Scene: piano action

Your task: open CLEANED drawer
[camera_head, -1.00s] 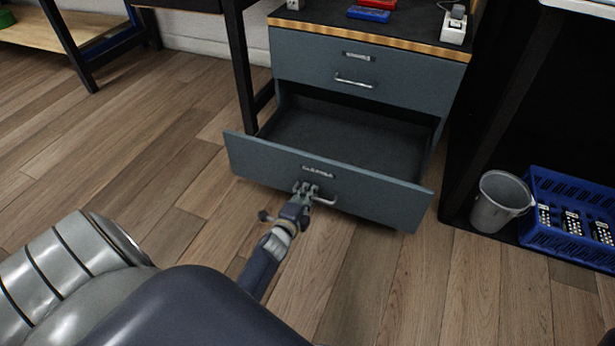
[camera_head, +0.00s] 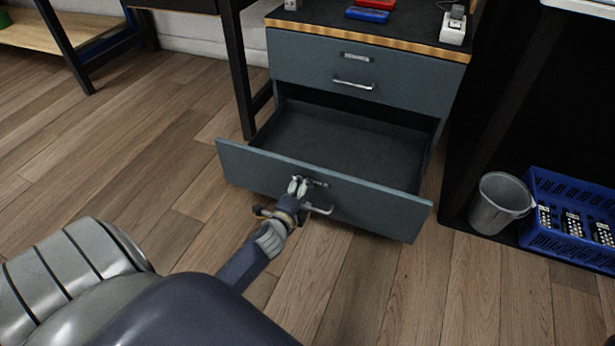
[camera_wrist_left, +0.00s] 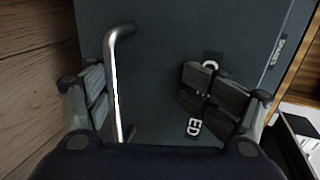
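The CLEANED drawer (camera_head: 375,204) is the lower one of the grey cabinet. It stands well open and its dark interior looks empty. Its bar handle (camera_head: 319,209) is partly hidden by my left gripper (camera_head: 298,187), which is at the drawer front by the label. In the left wrist view the gripper (camera_wrist_left: 150,88) is open, its fingers spread wide. The metal handle (camera_wrist_left: 116,85) lies between them, nearer the left finger. The right finger covers the middle of the label (camera_wrist_left: 194,127), leaving "C" and "ED" readable. My right gripper is not in view.
The upper drawer (camera_head: 365,72) is shut. A grey bin (camera_head: 500,204) and a blue crate (camera_head: 570,240) stand on the right. A black table leg (camera_head: 238,70) is left of the cabinet. The wooden floor in front is clear.

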